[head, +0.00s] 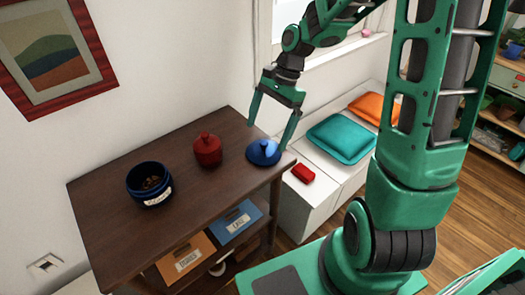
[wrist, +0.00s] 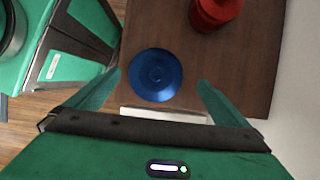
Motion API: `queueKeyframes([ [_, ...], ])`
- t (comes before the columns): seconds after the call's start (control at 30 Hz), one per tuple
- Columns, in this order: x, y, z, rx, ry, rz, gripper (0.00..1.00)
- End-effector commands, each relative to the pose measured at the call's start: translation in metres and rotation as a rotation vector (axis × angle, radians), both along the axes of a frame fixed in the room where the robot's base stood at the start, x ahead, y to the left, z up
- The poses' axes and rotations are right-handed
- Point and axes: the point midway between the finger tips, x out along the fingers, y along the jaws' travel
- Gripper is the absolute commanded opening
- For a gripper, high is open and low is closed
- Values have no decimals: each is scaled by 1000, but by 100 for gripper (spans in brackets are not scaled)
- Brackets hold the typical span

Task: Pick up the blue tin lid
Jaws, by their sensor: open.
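The blue tin lid (head: 263,152) is a round, shiny blue lid with a knob, lying on the dark wooden table (head: 105,215) near its right edge. In the wrist view the lid (wrist: 156,75) sits between my two fingers, a little beyond their tips. My gripper (head: 271,130) is open and empty above the lid, with its fingers pointing down on either side. It also shows in the wrist view (wrist: 156,84). I see no contact between the fingers and the lid.
A red lidded jar (head: 208,150) stands just left of the lid; it also shows in the wrist view (wrist: 216,12). An open blue tin (head: 149,184) with a label stands further left.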

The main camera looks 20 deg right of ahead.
Motion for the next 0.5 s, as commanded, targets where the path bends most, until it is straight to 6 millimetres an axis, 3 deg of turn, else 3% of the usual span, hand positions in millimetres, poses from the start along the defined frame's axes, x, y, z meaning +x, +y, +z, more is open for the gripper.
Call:
queueKeyframes([
  [0.3, -10, 12, -37, 1, 4, 1, 100],
  [0.5, -11, 16, -48, 0, 1, 0, 100],
])
